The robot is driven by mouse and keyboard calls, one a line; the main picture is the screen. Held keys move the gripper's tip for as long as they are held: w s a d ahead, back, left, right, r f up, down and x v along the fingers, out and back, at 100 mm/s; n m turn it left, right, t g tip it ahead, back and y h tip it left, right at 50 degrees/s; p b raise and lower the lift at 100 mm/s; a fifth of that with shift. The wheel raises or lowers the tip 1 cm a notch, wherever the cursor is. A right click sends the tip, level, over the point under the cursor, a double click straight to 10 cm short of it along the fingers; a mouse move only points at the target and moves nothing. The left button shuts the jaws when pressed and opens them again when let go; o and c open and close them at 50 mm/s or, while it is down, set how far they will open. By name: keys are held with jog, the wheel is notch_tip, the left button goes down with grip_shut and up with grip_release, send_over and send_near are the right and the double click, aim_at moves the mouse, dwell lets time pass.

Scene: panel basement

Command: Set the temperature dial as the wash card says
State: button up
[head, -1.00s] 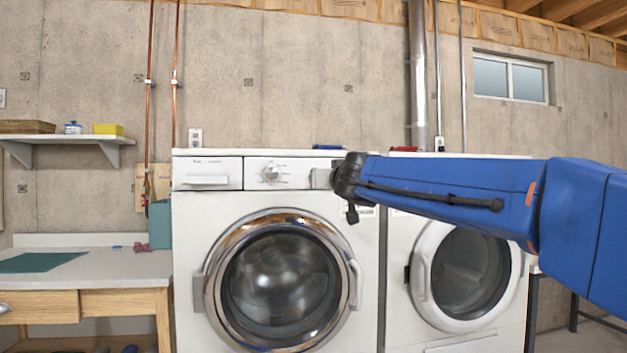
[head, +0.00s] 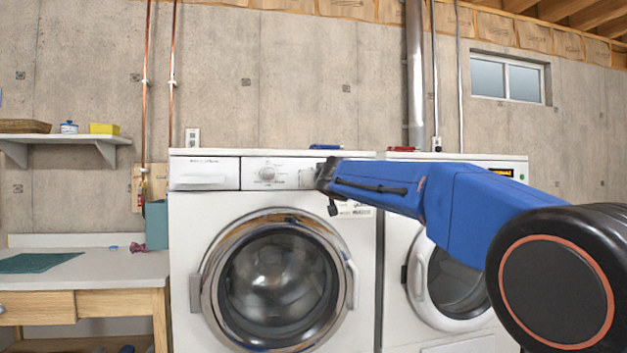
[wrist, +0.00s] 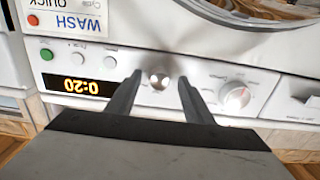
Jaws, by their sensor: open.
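The washer's control panel (head: 243,162) shows upside down in the wrist view (wrist: 130,88). My gripper (wrist: 156,82) is open, its two fingers on either side of a small round knob (wrist: 158,80) close to the panel; I cannot tell whether they touch it. A larger white dial (wrist: 235,95) with printed marks around it sits to the right in the wrist view; it also shows in the head view (head: 267,174). The print at both is too small to read. A white card or label (wrist: 70,14) reads "QUICK" and "WASH", with a red dot.
An orange display (wrist: 80,85) reads 0:20 beside a green button (wrist: 46,54). The washer door (head: 275,280) is closed below the panel. A second machine (head: 395,270) stands to the right. A workbench (head: 110,266) stands left, and a shelf (head: 60,138) hangs above it.

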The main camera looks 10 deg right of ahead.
jog(key=shift+w, duration=0.1)
jog(key=shift+c, duration=0.2)
jog(key=c, duration=1)
jog(key=shift+n, duration=0.4)
jog(key=n, duration=0.8)
jog(key=shift+d+n, duration=0.1)
jog(key=shift+n, duration=0.5)
